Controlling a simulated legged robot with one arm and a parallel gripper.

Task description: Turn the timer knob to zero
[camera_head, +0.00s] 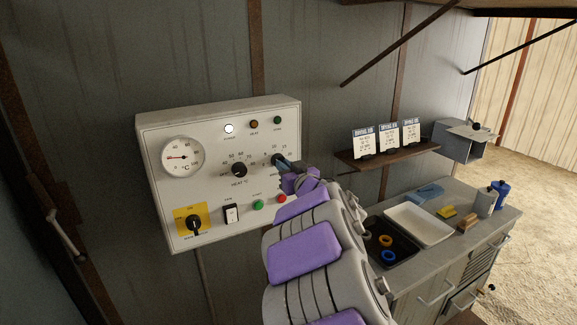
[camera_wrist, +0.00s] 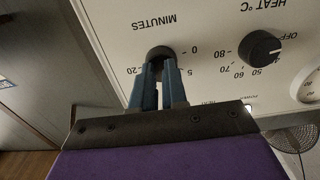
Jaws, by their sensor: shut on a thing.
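The timer knob (camera_wrist: 158,52) is a black knob under the upside-down word MINUTES on the white control panel (camera_head: 218,135). My gripper (camera_wrist: 160,68) has its two blue fingers closed around the sides of this knob in the wrist view. In the head view my gripper (camera_head: 284,162) reaches the right part of the panel and largely covers the knob. The zero mark is just right of the knob in the wrist view, with 5 and 20 nearer the fingers. The knob's pointer is hidden, so its setting cannot be read.
The heat knob (camera_head: 239,170) is beside the timer knob. A dial gauge (camera_head: 183,157), a yellow-plated rotary switch (camera_head: 194,224), a rocker switch (camera_head: 231,214) and green and red buttons share the panel. A shelf (camera_head: 387,154) and a cluttered counter (camera_head: 440,255) stand right.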

